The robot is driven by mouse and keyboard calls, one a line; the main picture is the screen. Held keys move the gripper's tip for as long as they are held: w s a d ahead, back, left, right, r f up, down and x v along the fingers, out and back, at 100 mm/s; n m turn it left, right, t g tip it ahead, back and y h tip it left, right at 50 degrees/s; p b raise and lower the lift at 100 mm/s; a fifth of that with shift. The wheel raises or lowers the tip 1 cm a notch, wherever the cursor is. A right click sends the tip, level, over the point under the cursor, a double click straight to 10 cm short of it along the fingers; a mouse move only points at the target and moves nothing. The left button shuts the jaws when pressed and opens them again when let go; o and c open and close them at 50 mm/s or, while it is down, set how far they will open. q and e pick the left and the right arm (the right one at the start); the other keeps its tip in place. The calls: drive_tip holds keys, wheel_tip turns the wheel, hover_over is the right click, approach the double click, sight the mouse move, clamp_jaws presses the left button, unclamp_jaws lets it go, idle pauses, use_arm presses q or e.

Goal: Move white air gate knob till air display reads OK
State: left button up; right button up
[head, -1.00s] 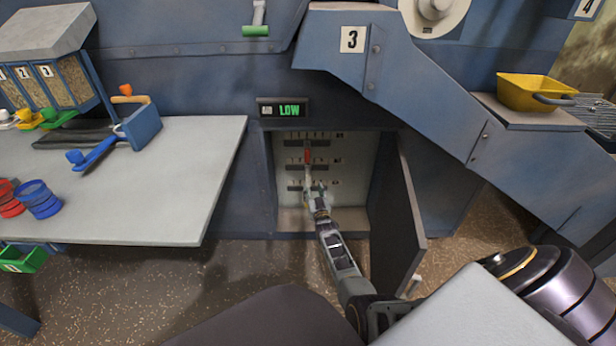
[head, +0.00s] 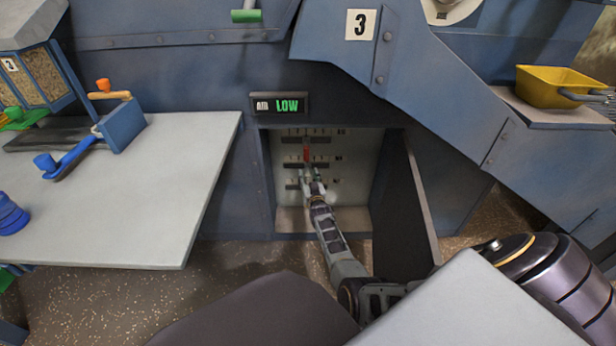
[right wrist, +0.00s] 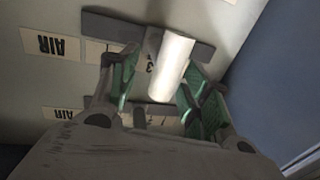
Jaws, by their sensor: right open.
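The air display (head: 279,105) above the open cabinet reads LOW in green. In the right wrist view, the white air gate knob (right wrist: 172,65) sticks out from a dark slotted plate, between the green-padded fingers of my right gripper (right wrist: 158,85). The fingers are open, one on each side of the knob; I cannot tell whether either touches it. In the head view my right gripper (head: 313,182) is at the panel inside the cabinet and largely hides the white knob. My left gripper is not in view.
A red knob (head: 307,155) sits on the panel just above my gripper. The cabinet door (head: 408,205) stands open on the right. A grey table (head: 160,200) with a blue-handled device (head: 120,125) is at the left. A yellow scoop (head: 550,86) rests at the right.

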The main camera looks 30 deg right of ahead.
clamp_jaws()
idle(0.3)
drive_tip(key=shift+s+d+p, duration=0.3)
drive_tip(key=shift+s+d, duration=0.1)
drive_tip(key=shift+d, duration=0.25)
drive_tip(key=shift+s+d+p, duration=0.25)
drive_tip(key=shift+s+d, duration=0.15)
drive_tip(key=shift+d, duration=0.2)
unclamp_jaws()
